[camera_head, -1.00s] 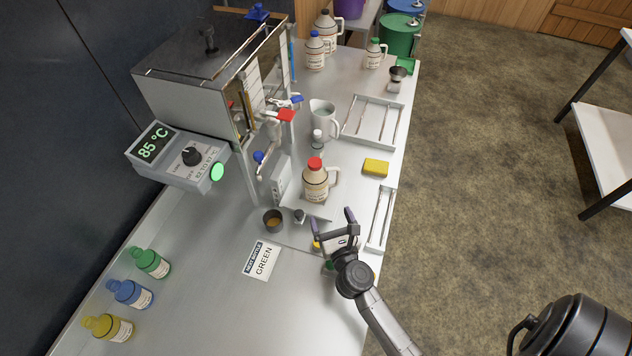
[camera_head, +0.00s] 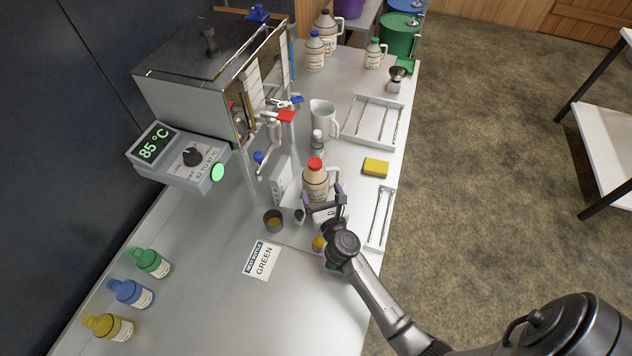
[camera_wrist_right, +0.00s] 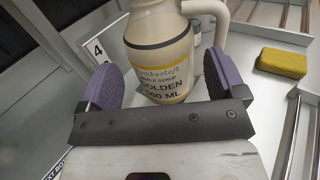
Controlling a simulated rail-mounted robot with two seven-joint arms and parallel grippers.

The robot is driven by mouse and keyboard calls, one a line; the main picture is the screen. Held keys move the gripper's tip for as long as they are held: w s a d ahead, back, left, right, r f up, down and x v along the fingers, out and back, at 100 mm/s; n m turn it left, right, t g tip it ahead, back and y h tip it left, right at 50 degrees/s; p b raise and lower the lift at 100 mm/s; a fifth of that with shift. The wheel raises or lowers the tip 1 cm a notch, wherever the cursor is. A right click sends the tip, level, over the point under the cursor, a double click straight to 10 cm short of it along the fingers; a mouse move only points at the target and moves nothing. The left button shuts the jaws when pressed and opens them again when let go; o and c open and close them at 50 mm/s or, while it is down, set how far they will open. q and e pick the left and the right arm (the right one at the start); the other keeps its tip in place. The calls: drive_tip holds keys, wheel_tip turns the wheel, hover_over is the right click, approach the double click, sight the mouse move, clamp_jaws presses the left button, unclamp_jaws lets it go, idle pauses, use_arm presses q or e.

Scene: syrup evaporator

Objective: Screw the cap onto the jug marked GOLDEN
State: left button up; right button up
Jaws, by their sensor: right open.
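The jug marked GOLDEN (camera_head: 313,184) stands upright by the evaporator's outlet, with a red cap (camera_head: 315,164) on its mouth. I cannot tell how tight the cap is. In the right wrist view the jug (camera_wrist_right: 162,52) shows its GOLDEN label, and its top is out of frame. My right gripper (camera_head: 322,197) is open, low at the jug's near side. Its purple finger pads (camera_wrist_right: 160,85) stand to either side of the jug's lower body, and I see no grip on it. My left gripper is not in view.
A yellow sponge (camera_head: 376,167), a white tray (camera_head: 345,134) and a clear pitcher (camera_head: 323,117) are beyond. A yellow cap (camera_head: 319,243) sits beside my right arm. The front counter is mostly clear.

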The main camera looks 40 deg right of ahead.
sight(316, 179)
drive_tip(key=x, duration=0.5)
drive_tip(key=shift+w+r, duration=0.1)
drive_tip(key=shift+r, duration=0.1)
drive_tip(key=c, duration=1)
